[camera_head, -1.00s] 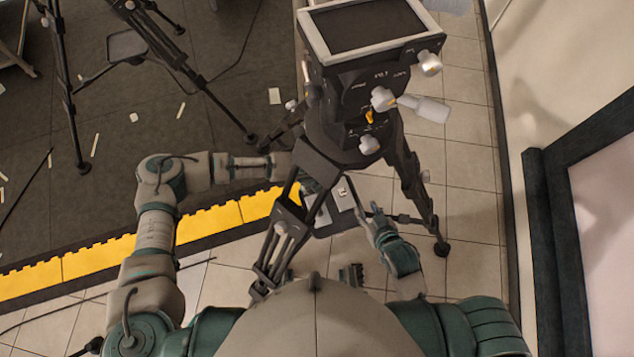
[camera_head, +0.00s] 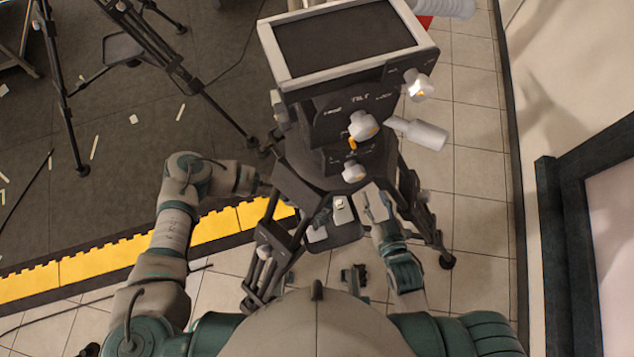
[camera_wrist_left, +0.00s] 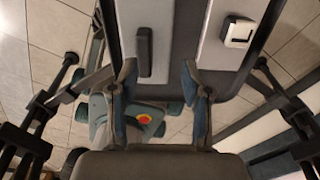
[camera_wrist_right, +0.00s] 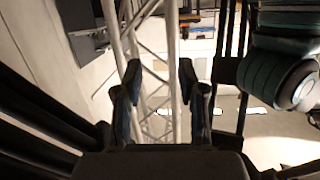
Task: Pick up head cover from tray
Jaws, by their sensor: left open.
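The tray (camera_head: 347,236) hangs between the tripod's legs and holds pale panels. A small white square piece with a dark inset (camera_wrist_left: 238,31) lies on it; it also shows in the head view (camera_head: 343,207). I cannot tell for sure that it is the head cover. A dark bar (camera_wrist_left: 144,52) lies left of it. My left gripper (camera_wrist_left: 160,80) is open and empty over the tray's near edge; in the head view the tripod mostly hides it.
The tripod head with its screen (camera_head: 345,40) and knobs rises above the tray, and tripod legs (camera_head: 425,215) stand close to both arms. A yellow floor edge (camera_head: 130,250) is at left. A dark-framed panel (camera_head: 570,220) is at right. White truss (camera_wrist_right: 165,50) shows in the right wrist view.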

